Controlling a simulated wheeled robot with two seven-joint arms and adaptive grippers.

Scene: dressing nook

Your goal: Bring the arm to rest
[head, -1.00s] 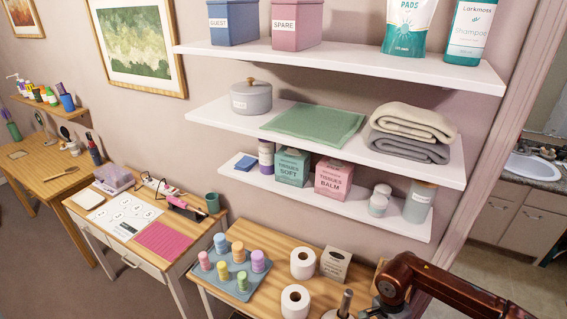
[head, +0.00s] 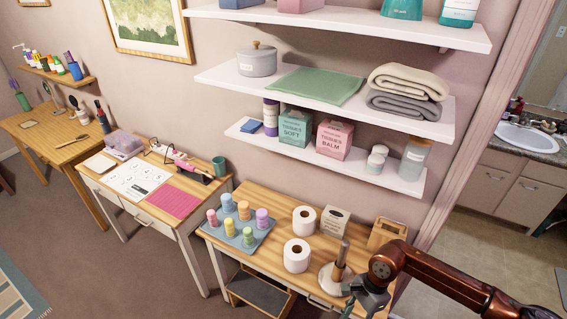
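My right arm, copper-brown, comes in from the right edge in the head view. Its dark grey gripper (head: 368,296) points down over the front right of the near wooden table (head: 262,262). It is beside a paper roll holder (head: 338,272) with a pale round base and an upright post. The fingertips are partly cut off at the bottom edge, so I cannot tell whether they are open, shut or touching the holder. I see nothing clearly held. My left gripper is not in view.
Two toilet rolls (head: 297,256), a small box (head: 334,221), a wooden caddy (head: 386,234) and a blue tray (head: 240,246) of coloured bottles stand on the near table. White shelves (head: 330,100) hang above. A desk (head: 150,190) stands left. Open floor lies front left.

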